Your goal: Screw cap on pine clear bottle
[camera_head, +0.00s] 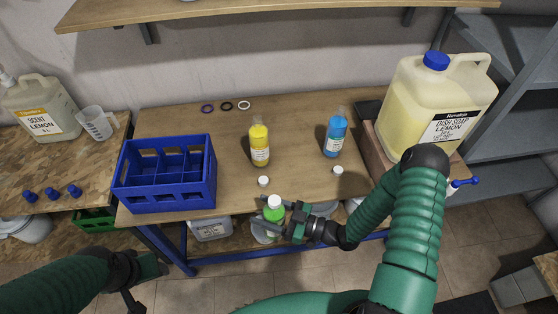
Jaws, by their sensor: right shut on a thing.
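A small bottle with green contents (275,214) is at the front edge of the table, with a white cap (274,201) at its top. How tight the cap sits cannot be told. The label is not readable, so I cannot confirm that it is pine. My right gripper (272,224) reaches in from the right and is shut on the green bottle below its cap. The fingers hide part of the bottle. My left gripper (134,289) is at the bottom left, away from the table; its fingers do not show clearly.
A yellow bottle (259,146) and a blue bottle (335,136) stand behind. Two loose white caps (264,181) (338,170) lie before them. A blue divided crate (165,197) stands left. Several rings (226,106) lie at the back. A large dish soap jug (402,107) stands right.

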